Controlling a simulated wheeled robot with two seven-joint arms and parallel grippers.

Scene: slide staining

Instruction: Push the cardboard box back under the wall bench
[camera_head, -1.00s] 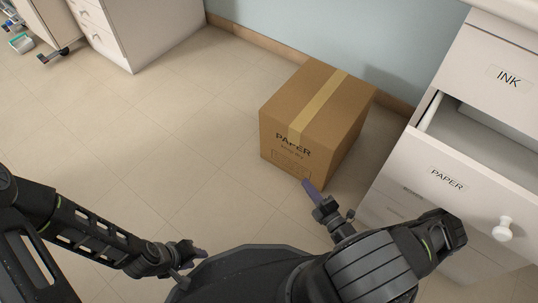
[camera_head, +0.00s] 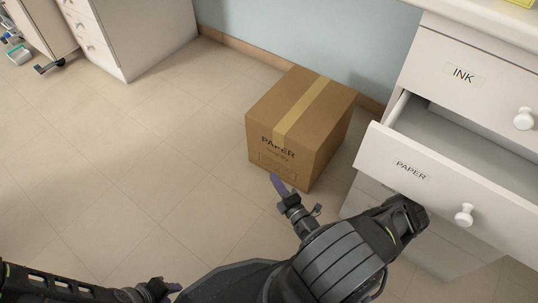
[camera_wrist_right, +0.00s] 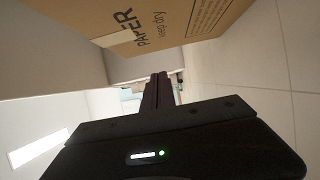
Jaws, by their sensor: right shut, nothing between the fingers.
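The cardboard box (camera_head: 318,136), marked PAPER and taped across the top, stands upright on the floor close to the blue wall. My right gripper (camera_head: 274,178) is shut and empty, low in front of the box's front face near its lower edge; I cannot tell whether it touches. In the right wrist view the shut fingers (camera_wrist_right: 158,92) lie beside the printed face of the box (camera_wrist_right: 190,22). My left gripper (camera_head: 172,287) is at the bottom edge, away from the box; its finger state is unclear.
A drawer labelled PAPER (camera_head: 398,171) stands pulled open to the right of the box, below a closed INK drawer (camera_head: 462,74). A white cabinet (camera_head: 150,40) and a wheeled cart (camera_head: 40,30) stand at the upper left. The floor (camera_head: 150,150) left of the box is clear.

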